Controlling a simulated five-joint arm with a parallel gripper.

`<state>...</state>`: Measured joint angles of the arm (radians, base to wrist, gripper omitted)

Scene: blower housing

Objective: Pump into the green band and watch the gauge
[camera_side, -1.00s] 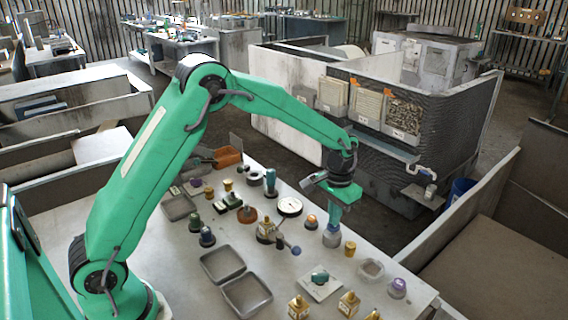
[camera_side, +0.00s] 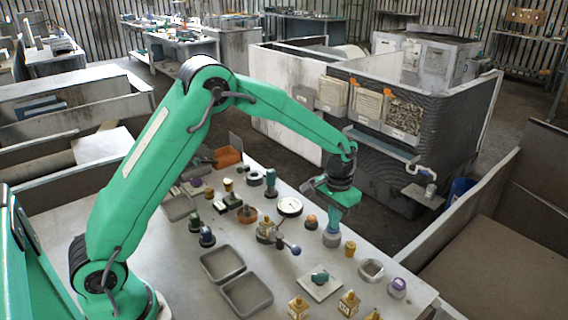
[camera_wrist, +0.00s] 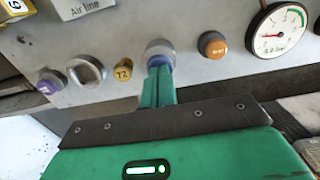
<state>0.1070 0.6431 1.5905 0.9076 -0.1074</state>
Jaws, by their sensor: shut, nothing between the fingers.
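The gauge (camera_side: 290,206) is a white round dial in the side view. It also shows at the upper right of the wrist view (camera_wrist: 279,29), with a red needle pointing left and a green arc at the dial's upper right. The needle lies outside the green arc. A grey cylinder with a blue top (camera_side: 331,238), which looks like the pump, stands on the table. It shows in the wrist view (camera_wrist: 158,50) too. My gripper (camera_side: 332,224) is shut and empty, fingers pointing down at the blue top. Its fingertips (camera_wrist: 159,68) hide part of that top; contact is unclear.
Two grey trays (camera_side: 246,293) lie farther left. The table edge is close on the right.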

